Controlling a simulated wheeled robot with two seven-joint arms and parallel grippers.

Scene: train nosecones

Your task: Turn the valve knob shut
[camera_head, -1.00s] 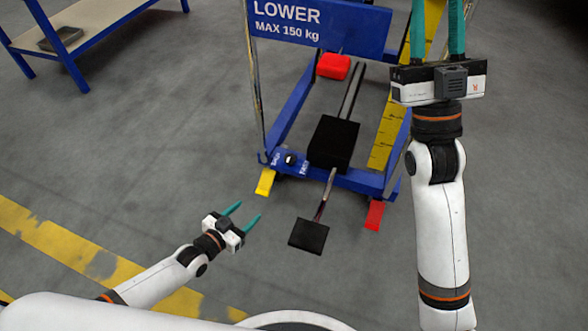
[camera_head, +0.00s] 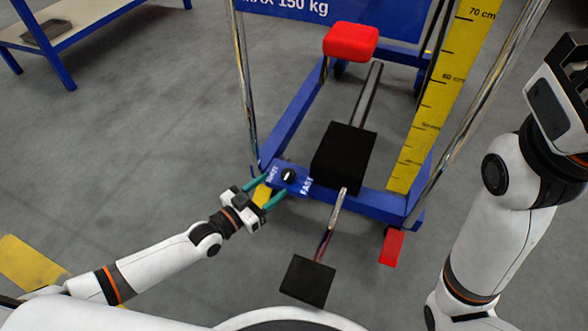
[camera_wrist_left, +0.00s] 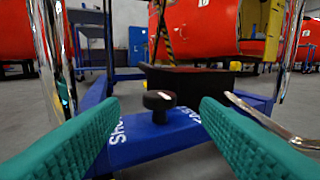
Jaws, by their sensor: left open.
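The black valve knob (camera_head: 288,175) sits on the front blue bar of the lift frame, between the labels SHUT and FAST. It also shows in the left wrist view (camera_wrist_left: 159,103), upright on the bar with a small white mark on its top. My left gripper (camera_head: 269,189) is open and empty. Its teal fingers point at the knob from the near left side, and in the left wrist view (camera_wrist_left: 160,115) the knob stands between and beyond the fingertips, apart from both.
A black block (camera_head: 344,157) and a black pedal (camera_head: 307,281) on a rod lie right of the knob. Chrome posts, a yellow scale (camera_head: 440,110), a red pad (camera_head: 350,42) and a red foot (camera_head: 391,247) belong to the lift.

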